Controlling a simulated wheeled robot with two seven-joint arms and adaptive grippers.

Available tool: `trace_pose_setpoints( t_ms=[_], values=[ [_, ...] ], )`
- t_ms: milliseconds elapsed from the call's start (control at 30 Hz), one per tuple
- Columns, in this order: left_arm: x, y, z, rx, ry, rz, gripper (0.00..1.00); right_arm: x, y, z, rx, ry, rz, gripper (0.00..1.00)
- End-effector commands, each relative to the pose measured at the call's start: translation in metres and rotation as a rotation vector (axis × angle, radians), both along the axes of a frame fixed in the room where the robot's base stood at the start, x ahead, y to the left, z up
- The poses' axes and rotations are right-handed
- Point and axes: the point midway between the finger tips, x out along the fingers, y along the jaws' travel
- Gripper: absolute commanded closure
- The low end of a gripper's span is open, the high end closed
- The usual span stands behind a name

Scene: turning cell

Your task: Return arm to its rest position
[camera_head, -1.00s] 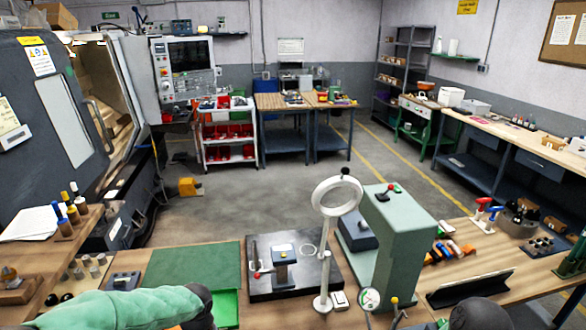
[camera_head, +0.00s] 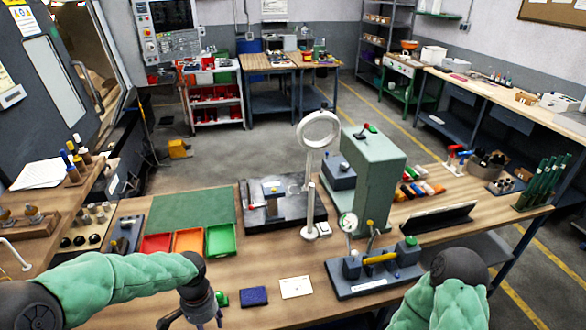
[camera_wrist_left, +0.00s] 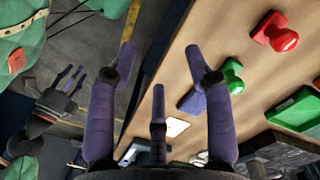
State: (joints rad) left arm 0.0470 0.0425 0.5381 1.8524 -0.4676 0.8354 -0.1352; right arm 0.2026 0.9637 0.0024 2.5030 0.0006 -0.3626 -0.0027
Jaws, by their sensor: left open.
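My left arm, in a green sleeve (camera_head: 125,287), reaches in from the left over the front of the bench in the head view. Its left gripper (camera_head: 192,318) hangs down at the bottom edge, partly cut off. In the left wrist view the purple fingers of the left gripper (camera_wrist_left: 160,75) are spread with nothing between them. My right arm (camera_head: 455,285) shows at the bottom right in the head view; its hand is hidden there. The right gripper (camera_wrist_left: 68,78) shows small at the left in the wrist view, with its fingers apart and empty.
A green-knobbed stamp (camera_head: 220,298), a blue pad (camera_head: 253,296) and a white card (camera_head: 296,287) lie near the left gripper. Red, orange and green trays (camera_head: 220,240) stand behind. A grey fixture (camera_head: 375,278) stands near the right arm. A red stamp (camera_wrist_left: 275,32) shows in the wrist view.

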Motion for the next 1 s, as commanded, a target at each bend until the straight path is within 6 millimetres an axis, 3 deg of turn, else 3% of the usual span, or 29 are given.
trace_pose_setpoints(
  t_ms=[367, 700, 1000],
  values=[
    [-0.01, -0.038, -0.078, -0.117, 0.008, 0.072, 0.48, 0.0, 0.0, -0.022, 0.0, 0.001, 0.0, 0.56],
    [-0.047, -0.095, -0.204, -0.276, 0.022, 0.284, 0.48, 0.0, 0.0, -0.061, 0.0, 0.001, 0.0, 0.56],
    [-0.096, -0.123, -0.298, -0.321, 0.02, 0.534, 0.48, 0.0, 0.0, -0.094, 0.0, 0.001, 0.0, 0.56]
  ],
)
